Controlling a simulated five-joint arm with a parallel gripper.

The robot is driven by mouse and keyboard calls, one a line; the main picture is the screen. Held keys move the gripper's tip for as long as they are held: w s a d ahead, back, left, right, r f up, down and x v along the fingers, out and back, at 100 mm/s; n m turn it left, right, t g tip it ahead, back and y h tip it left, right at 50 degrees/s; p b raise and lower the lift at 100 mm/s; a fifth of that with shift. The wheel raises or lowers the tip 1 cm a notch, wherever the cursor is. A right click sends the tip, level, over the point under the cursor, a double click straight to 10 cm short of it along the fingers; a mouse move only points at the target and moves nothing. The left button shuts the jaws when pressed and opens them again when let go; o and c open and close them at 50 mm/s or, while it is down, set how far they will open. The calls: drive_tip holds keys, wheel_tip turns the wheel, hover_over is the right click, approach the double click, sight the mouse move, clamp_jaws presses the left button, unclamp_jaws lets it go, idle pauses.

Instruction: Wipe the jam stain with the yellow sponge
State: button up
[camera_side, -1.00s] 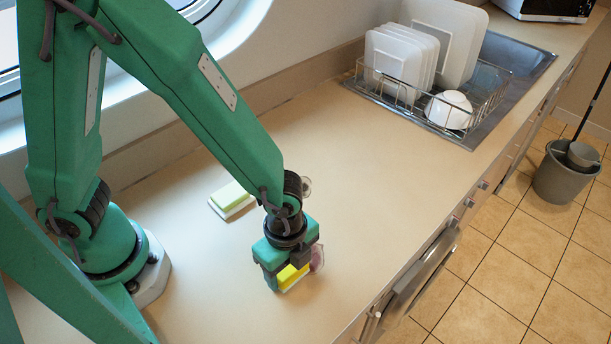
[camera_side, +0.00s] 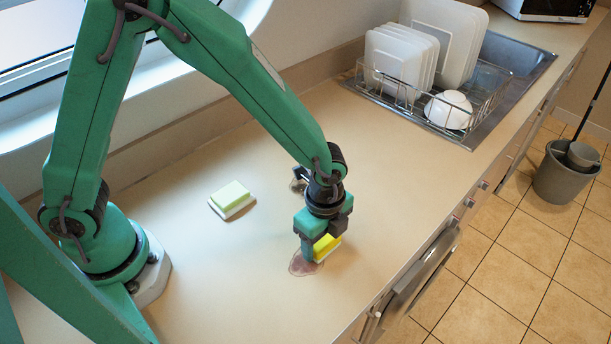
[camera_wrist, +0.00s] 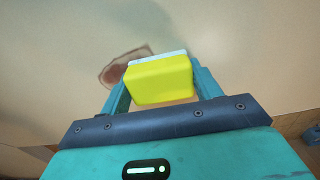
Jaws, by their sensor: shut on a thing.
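My gripper (camera_side: 318,252) is shut on the yellow sponge (camera_side: 327,244). In the wrist view the yellow sponge (camera_wrist: 162,80) sits between both fingers, with its pale pad on the far side. The reddish-purple jam stain (camera_side: 300,267) is on the counter, under and beside the sponge, and partly hidden by the gripper. In the wrist view the stain (camera_wrist: 115,71) shows to the left of the sponge and runs behind it. I cannot tell whether the sponge touches the counter.
A light green sponge (camera_side: 231,195) with a white pad lies left of my gripper. A dish rack with white plates (camera_side: 400,58) and a white bowl (camera_side: 448,110) stands at the back. The counter's front edge is at right.

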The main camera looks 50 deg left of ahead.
sight(286, 272)
drive_tip(key=shift+w, duration=0.5)
drive_tip(key=shift+s, duration=4.9)
drive_tip(key=shift+s+a, duration=0.15)
drive_tip(key=shift+a, duration=0.35)
drive_tip(key=shift+w, duration=5.1)
drive_tip(key=shift+s, duration=5.05)
wheel_tip(286, 272, up, 8)
